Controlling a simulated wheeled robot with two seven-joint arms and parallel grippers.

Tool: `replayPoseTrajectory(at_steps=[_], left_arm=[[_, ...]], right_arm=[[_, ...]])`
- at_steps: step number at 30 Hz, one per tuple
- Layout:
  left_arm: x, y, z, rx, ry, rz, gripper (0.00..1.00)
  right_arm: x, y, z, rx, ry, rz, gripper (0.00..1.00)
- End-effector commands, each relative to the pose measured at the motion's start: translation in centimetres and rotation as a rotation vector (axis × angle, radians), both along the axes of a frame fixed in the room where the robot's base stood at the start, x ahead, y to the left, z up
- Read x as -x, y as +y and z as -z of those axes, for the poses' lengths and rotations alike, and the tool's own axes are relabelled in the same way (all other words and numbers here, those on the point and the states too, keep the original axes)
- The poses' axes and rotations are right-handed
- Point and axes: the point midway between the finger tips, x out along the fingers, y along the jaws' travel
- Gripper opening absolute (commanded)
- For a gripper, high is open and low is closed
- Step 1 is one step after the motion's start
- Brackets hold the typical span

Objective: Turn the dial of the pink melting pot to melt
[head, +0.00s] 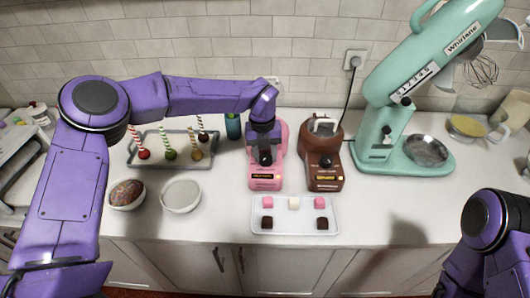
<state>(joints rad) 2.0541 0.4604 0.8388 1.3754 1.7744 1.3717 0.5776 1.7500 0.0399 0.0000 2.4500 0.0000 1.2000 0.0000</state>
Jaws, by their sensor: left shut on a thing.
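The pink melting pot (265,182) stands on the counter at the middle of the head view. A small dark label shows low on its front. My left gripper (265,158) points down at the front of the pot, and is shut on the dial there. The dial itself is mostly hidden by the gripper, so its setting cannot be read. My left arm covers much of the pot's top. My right arm shows only in part at the lower right corner, and its gripper is out of view.
A brown melting pot (323,178) stands close on the right. A clear tray (295,228) with marshmallows and dark cubes lies in front. A tray of cake pops (130,153), a white bowl (181,196) and a filled bowl (127,194) are left. A mint mixer (375,140) stands right.

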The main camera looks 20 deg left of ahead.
Motion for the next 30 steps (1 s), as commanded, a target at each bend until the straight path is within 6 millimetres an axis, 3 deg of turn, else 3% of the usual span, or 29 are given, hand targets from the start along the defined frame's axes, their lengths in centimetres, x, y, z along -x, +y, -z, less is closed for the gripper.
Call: replayPoseTrajectory(at_steps=[16, 17, 18, 26, 30], left_arm=[[0.2, 0.0, 0.4, -0.002, 0.007, 0.029, 0.12], [0.2, 0.0, 0.4, -0.002, 0.007, 0.028, 0.46], [0.2, 0.0, 0.4, -0.002, 0.007, 0.028, 0.54], [0.1, 0.0, 0.2, 0.000, 0.002, 0.027, 0.54], [0.0, 0.1, -1.1, 0.000, -0.001, 0.027, 0.54]], right_arm=[[0.0, 0.0, 0.0, 0.000, 0.000, 0.000, 0.43], [0.0, 0.0, 0.0, 0.000, 0.000, 0.000, 0.43], [0.0, 0.0, 0.0, 0.000, 0.000, 0.000, 0.43], [0.0, 0.0, 0.0, 0.000, 0.000, 0.000, 0.43], [0.0, 0.0, 0.7, 0.000, 0.000, 0.000, 0.43]])
